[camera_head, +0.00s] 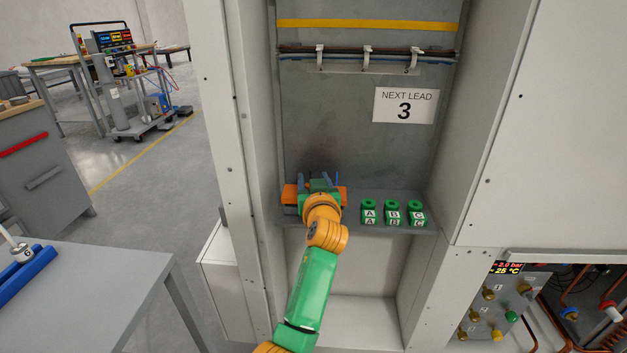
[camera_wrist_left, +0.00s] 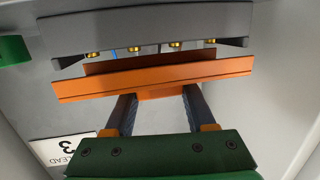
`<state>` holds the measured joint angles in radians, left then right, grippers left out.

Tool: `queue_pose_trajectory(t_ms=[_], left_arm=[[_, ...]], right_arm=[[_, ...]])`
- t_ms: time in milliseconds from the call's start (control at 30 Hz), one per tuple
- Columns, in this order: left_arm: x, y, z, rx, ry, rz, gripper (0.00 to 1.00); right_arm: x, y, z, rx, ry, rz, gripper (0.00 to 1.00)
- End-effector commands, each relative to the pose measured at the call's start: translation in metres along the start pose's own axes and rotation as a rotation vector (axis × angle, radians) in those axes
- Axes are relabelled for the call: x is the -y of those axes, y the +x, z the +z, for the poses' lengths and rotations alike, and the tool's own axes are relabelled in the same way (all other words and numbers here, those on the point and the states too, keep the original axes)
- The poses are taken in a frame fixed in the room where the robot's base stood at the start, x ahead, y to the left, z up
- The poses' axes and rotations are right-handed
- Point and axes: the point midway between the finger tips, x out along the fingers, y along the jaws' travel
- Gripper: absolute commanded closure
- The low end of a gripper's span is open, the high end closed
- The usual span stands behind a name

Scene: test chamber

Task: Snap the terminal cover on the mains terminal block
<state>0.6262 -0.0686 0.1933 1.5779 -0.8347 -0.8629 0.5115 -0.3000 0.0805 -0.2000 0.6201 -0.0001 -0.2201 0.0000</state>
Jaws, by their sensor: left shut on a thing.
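The orange terminal cover (camera_wrist_left: 150,82) is a long channel-shaped piece held between the two dark fingers of my left gripper (camera_wrist_left: 160,95). In the left wrist view the grey terminal block (camera_wrist_left: 150,28) lies just beyond it, with several brass screws and a blue wire showing. The cover lines up roughly lengthwise with the block, and a gap shows between them. In the head view the cover's orange end (camera_head: 290,194) sticks out beside my left gripper (camera_head: 319,184) at the cabinet's shelf; the block is mostly hidden there. My right gripper is not in view.
Three green lettered pieces, A (camera_head: 369,211), B (camera_head: 392,212) and C (camera_head: 416,213), stand on the shelf to the right. A sign reading NEXT LEAD 3 (camera_head: 404,105) is on the back panel. The cabinet's side walls (camera_head: 258,120) stand close on both sides.

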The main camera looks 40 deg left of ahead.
Motion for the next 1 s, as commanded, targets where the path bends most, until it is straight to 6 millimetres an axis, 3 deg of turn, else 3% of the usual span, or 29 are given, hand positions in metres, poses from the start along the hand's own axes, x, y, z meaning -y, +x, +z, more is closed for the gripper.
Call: queue_pose_trajectory(t_ms=[1000], left_arm=[[0.000,0.002,0.013,0.001,0.000,0.000,0.98]], right_arm=[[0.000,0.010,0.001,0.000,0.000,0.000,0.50]])
